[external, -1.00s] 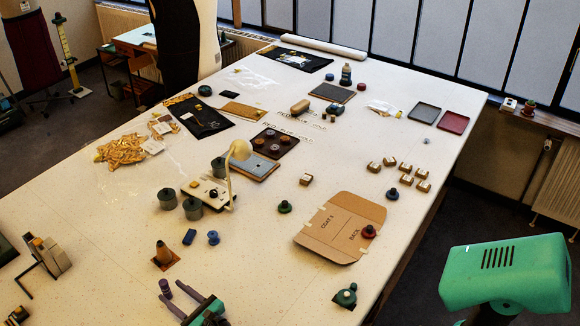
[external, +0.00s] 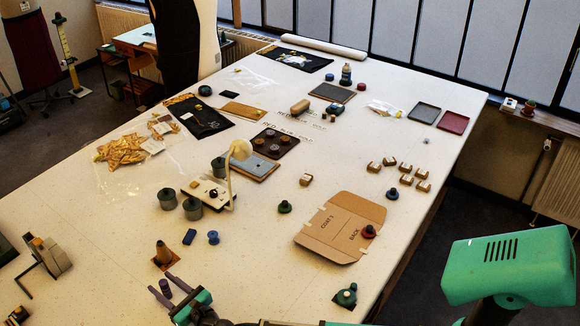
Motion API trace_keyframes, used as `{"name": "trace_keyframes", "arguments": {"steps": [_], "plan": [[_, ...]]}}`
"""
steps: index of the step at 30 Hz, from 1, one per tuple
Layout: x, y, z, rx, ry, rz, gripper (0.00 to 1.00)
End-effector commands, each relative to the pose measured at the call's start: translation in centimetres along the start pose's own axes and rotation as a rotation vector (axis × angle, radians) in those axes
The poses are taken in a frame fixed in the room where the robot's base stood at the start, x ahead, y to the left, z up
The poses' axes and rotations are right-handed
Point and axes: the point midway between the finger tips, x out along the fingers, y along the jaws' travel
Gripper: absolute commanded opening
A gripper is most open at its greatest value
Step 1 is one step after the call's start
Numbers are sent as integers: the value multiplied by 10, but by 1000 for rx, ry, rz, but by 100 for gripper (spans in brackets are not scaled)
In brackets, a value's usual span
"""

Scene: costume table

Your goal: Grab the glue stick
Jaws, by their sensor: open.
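A small dark purple cylinder, which looks like the glue stick (external: 166,287), stands near the front left of the table. My gripper (external: 165,291) is open, with its two purple-grey fingers low over the table. The cylinder shows between the fingers, one on each side of it. A gap shows around it, and I cannot tell whether either finger touches it. Its lower part is partly hidden by the gripper.
An orange-brown cone on a square base (external: 164,256) stands just behind the cylinder. A tape dispenser (external: 42,266) is to the left. A blue block (external: 189,237) and a blue spool (external: 213,237) lie farther back.

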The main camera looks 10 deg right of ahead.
Motion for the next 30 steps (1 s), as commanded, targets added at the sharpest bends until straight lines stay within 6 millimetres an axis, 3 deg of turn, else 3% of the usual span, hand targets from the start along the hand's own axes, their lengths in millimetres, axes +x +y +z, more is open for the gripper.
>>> {"name": "trace_keyframes", "arguments": {"steps": [18,26,30], "plan": [[2,0,0,0,0,0,44],[2,0,0,0,0,0,0],[2,0,0,0,0,0,0]]}}
